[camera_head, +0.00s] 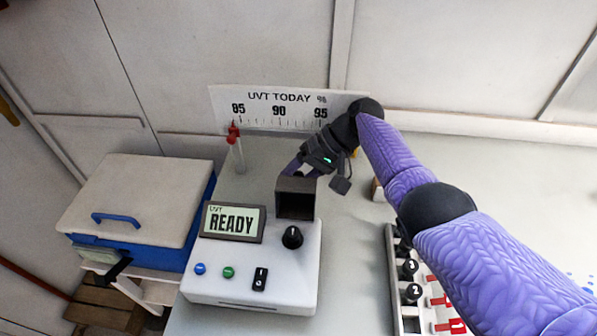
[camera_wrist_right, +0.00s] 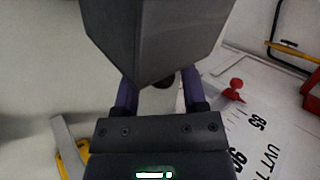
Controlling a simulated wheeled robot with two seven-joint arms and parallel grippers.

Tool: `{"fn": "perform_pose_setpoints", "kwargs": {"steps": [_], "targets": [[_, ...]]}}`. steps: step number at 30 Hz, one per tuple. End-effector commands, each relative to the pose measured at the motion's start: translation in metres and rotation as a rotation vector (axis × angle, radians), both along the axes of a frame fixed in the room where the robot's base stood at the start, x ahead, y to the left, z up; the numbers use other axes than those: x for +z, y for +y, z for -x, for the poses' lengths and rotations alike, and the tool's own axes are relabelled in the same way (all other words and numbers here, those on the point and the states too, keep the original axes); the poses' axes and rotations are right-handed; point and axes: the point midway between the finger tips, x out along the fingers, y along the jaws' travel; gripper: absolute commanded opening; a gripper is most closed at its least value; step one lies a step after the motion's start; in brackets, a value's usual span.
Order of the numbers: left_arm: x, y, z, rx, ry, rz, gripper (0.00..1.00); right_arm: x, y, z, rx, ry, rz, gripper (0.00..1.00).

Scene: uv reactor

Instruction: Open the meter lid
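The meter (camera_head: 255,265) is a white box on the bench with a screen reading "UVT READY". A dark grey box-shaped part (camera_head: 295,203), which looks like the meter lid, stands at its back right corner; I cannot tell how far it is open. My right gripper (camera_head: 302,170) is just behind that part, its purple fingers pointing toward it. In the right wrist view the dark part (camera_wrist_right: 158,40) fills the top middle and hides the fingertips. The fingers (camera_wrist_right: 160,95) are apart on either side of its lower corner. Contact cannot be seen. My left gripper is out of view.
A "UVT TODAY %" scale (camera_head: 280,108) stands behind the meter, with a red-topped tube (camera_head: 236,148) near its left end. A blue box with a beige lid (camera_head: 135,195) is at left. A rack with black numbered knobs (camera_head: 410,290) lies at right, under my arm.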

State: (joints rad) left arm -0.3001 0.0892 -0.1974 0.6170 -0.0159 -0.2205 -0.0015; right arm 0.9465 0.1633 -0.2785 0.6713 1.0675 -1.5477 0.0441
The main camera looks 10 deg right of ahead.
Motion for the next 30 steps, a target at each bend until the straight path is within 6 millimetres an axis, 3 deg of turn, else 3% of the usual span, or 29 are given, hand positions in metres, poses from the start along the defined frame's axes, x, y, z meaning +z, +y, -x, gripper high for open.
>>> {"fn": "perform_pose_setpoints", "kwargs": {"steps": [10,21,30], "targets": [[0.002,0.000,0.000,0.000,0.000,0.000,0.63,0.006,-0.003,-0.001,-0.001,-0.004,-0.002,0.63],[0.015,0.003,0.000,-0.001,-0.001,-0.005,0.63,0.066,-0.060,-0.002,-0.001,-0.003,-0.001,0.63],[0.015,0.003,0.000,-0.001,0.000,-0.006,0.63,0.074,-0.068,-0.001,0.001,-0.001,-0.002,0.63]]}}
